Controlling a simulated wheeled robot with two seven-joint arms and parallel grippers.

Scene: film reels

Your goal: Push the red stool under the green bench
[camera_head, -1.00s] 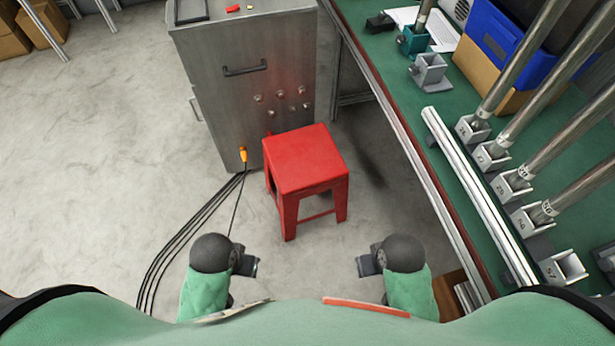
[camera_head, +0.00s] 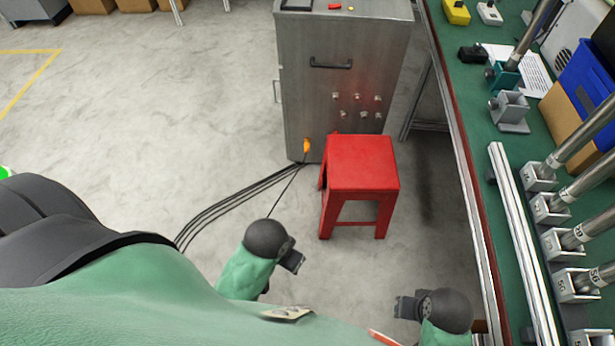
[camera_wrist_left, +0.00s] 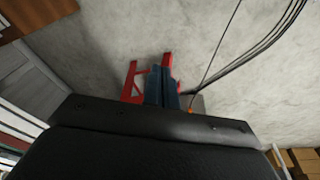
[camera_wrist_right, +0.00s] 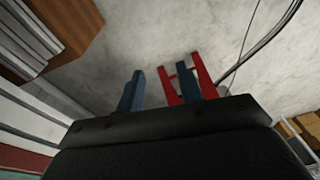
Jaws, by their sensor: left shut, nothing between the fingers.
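The red stool (camera_head: 362,165) stands upright on the floor in the head view, in front of the grey cabinet and left of the green bench (camera_head: 468,128), with a strip of floor between. My left gripper (camera_head: 294,262) is shut and empty, below and left of the stool. My right gripper (camera_head: 404,307) is lower right of the stool, near the bench's edge, with its fingers apart in the right wrist view (camera_wrist_right: 168,90). Neither visibly touches the stool. Red stool legs show beyond the fingers in the left wrist view (camera_wrist_left: 132,80) and right wrist view (camera_wrist_right: 200,75).
The grey metal cabinet (camera_head: 340,95) stands directly behind the stool. Black cables (camera_head: 225,205) run over the floor to its left. Metal rods in numbered holders (camera_head: 550,208) stand on the bench. The floor at left is largely open; the space under the bench is shadowed.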

